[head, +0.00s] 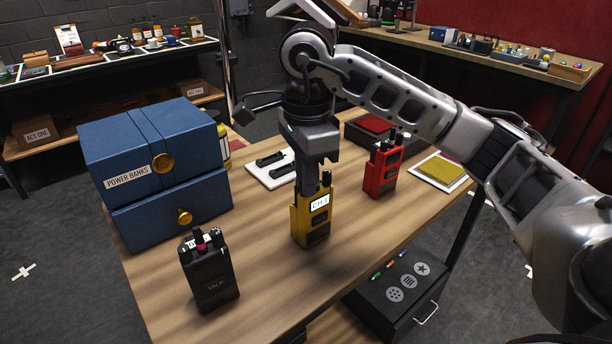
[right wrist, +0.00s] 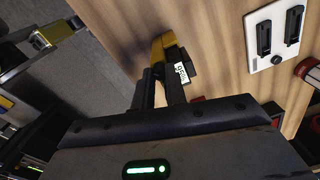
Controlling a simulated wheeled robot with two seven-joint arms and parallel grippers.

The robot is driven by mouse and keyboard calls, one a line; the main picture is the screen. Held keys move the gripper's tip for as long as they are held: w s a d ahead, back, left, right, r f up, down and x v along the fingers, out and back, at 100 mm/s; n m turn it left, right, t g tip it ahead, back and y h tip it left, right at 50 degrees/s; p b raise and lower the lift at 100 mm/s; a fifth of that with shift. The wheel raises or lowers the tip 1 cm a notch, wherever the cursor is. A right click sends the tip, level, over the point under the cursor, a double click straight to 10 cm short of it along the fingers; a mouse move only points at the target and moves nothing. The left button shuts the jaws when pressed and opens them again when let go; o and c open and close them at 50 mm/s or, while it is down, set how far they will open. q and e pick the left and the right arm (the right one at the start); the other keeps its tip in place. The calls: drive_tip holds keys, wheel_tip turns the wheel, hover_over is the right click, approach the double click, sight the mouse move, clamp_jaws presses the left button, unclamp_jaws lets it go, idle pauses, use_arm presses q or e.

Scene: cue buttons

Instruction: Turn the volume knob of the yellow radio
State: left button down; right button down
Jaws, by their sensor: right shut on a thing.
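The yellow radio (head: 312,219) stands upright on the wooden table, with a white channel label on its front. In the right wrist view the yellow radio (right wrist: 166,43) shows at the fingertips, partly hidden by them. My right gripper (head: 311,172) points down over the top of the radio. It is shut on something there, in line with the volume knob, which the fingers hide. A dark antenna or knob stub shows beside the fingers at the radio's top right.
A black radio (head: 209,272) stands at the front left and a red radio (head: 381,170) behind right. A blue drawer cabinet (head: 152,150) fills the left. A white plate with black handles (head: 271,169) lies behind. Bare tabletop lies around the yellow radio.

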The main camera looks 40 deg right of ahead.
use_arm(q)
drive_tip(key=shift+f, duration=0.15)
use_arm(e)
drive_tip(key=n+b, duration=0.2)
drive_tip(key=n, duration=0.2)
drive_tip(key=shift+f, duration=0.1)
use_arm(q)
drive_tip(key=shift+d+f+b, duration=0.3)
drive_tip(key=shift+f+b, duration=0.15)
drive_tip(key=shift+b, duration=0.1)
use_arm(e)
drive_tip(key=shift+n, duration=1.6)
use_arm(q)
drive_tip(key=shift+w, duration=0.1)
use_arm(e)
drive_tip(key=shift+n, duration=0.3)
drive_tip(key=c, duration=1.4)
unclamp_jaws()
